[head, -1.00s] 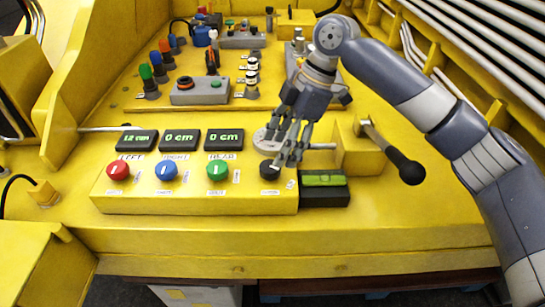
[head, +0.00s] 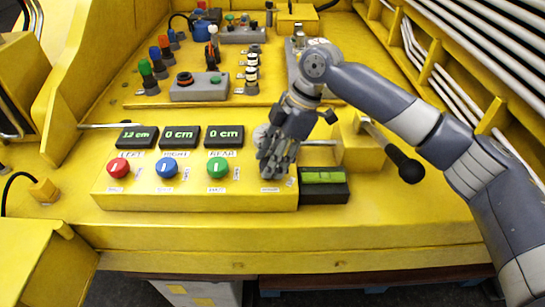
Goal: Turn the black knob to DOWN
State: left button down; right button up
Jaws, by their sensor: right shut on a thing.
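The label below the knob is too small to read. My left gripper is not in view.
Red (head: 118,168), blue (head: 166,170) and green (head: 217,168) knobs sit left on the same box. Displays (head: 180,137) stand behind them. A green level (head: 323,177) lies right of the box.

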jog(key=shift+r+m+p, duration=0.2)
jog(key=shift+m+p, duration=0.4)
jog(key=shift+p, duration=0.45)
jog(key=m+t+p, duration=0.1)
jog(key=m+p, duration=0.1)
jog(key=p, duration=0.2)
jog(key=m+t+p, duration=0.1)
jog(key=m+p, duration=0.2)
jog(key=m+t+p, duration=0.1)
jog(key=m+p, duration=0.2)
jog(key=p, duration=0.1)
jog(key=shift+s+r+t+h+p, duration=0.1)
jog(key=shift+s+t+h+p, duration=0.2)
jog(key=shift+p, duration=0.05)
jog(key=shift+a+m+t+p, duration=0.1)
jog(key=shift+m+t+p, duration=0.2)
jog(key=shift+m+p, duration=0.9)
jog(key=shift+f+m+h+p, duration=0.25)
jog(key=shift+m+h+p, duration=0.05)
jog(key=o, duration=1.1)
jog(key=shift+c, duration=0.2)
jog(key=v, duration=1.2)
